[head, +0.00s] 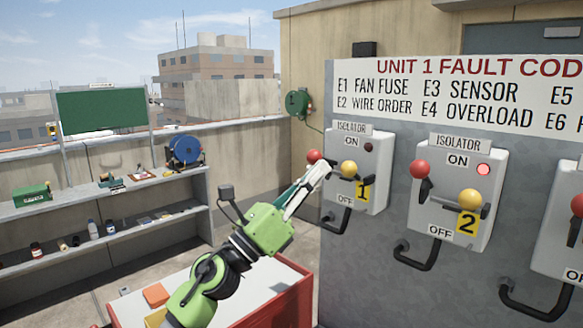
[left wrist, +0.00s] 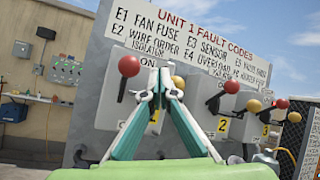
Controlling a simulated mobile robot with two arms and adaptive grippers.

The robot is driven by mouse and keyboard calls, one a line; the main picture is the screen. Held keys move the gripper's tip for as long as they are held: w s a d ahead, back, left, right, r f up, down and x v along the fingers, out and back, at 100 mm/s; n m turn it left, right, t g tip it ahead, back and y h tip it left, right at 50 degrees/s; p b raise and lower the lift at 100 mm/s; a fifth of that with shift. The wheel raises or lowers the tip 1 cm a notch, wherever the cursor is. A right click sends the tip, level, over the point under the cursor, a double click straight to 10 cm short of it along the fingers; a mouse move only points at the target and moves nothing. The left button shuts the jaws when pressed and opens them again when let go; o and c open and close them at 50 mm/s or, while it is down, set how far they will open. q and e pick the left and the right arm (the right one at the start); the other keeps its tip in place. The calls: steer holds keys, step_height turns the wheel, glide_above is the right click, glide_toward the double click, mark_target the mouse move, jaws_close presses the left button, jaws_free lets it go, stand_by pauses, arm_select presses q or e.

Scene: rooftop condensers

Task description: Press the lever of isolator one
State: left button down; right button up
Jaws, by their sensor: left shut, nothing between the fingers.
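Isolator one (head: 374,190) is a light grey box with a yellow "1" tag, mounted on the grey panel. A red ball knob (head: 314,156) is at its left side and a yellow ball knob (head: 348,168) at its front. Its small round lamp (head: 368,147) is dark. My left gripper (head: 322,170) is shut and empty, its tips close to the red knob and left of the yellow one. In the left wrist view, the red knob (left wrist: 129,66) shows left of the closed fingers (left wrist: 157,78), which partly hide the box. I cannot tell whether they touch. My right gripper is out of view.
Isolator two (head: 484,215), with a lit red lamp, stands right of isolator one, and a third box (head: 562,235) is cut off at the edge. Black handles (head: 418,262) stick out below the boxes. A red-edged table (head: 270,300) lies below my left arm.

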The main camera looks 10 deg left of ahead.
arm_select(q)
steer(key=s+a+r, duration=0.5)
steer(key=a, duration=0.1)
steer(key=shift+s+r, duration=0.15)
steer(key=shift+r, duration=0.1)
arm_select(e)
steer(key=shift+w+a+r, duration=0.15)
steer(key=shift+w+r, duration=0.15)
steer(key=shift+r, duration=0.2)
